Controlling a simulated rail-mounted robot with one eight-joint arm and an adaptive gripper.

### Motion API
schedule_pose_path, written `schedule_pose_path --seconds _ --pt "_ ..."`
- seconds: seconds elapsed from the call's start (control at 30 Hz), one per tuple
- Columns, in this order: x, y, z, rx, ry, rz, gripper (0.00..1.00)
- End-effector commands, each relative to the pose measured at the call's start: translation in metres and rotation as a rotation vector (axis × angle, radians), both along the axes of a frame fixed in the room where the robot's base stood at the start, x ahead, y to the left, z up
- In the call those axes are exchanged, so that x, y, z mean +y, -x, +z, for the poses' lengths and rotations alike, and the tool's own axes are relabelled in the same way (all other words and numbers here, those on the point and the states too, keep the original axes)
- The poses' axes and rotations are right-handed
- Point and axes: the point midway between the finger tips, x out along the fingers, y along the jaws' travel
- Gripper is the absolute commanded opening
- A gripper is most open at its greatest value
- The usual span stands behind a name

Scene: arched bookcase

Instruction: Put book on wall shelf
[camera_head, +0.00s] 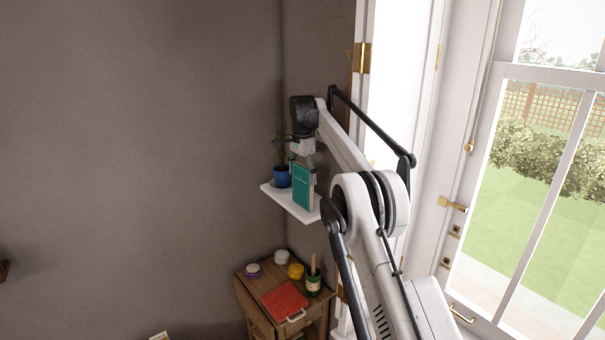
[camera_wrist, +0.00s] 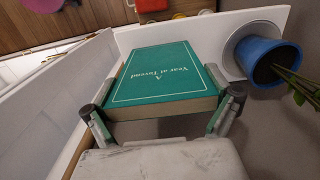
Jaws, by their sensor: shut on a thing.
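The green book (camera_head: 302,187) stands upright over the white wall shelf (camera_head: 303,215) in the head view. My gripper (camera_head: 303,163) is above it and shut on its upper end. In the wrist view the book (camera_wrist: 165,72) shows its cover with white lettering, and my gripper's fingers (camera_wrist: 165,115) hold it at its near end. The shelf (camera_wrist: 205,30) also shows there beyond the book. The book's lower edge looks at or just above the shelf surface; I cannot tell whether it touches.
A blue plant pot (camera_head: 281,176) stands on the shelf, left of the book; it also shows in the wrist view (camera_wrist: 268,60). A window frame (camera_head: 400,60) is at the right.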

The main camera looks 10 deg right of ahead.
Motion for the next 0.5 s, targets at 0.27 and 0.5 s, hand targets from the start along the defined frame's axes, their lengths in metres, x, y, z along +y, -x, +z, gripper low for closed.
schedule_pose_path --seconds 0.27,0.5 --pt "0.0001 0.0002 -0.0018 0.000 0.000 0.000 0.58" --pt "0.0001 0.0001 -0.0048 0.000 0.000 0.000 0.95"
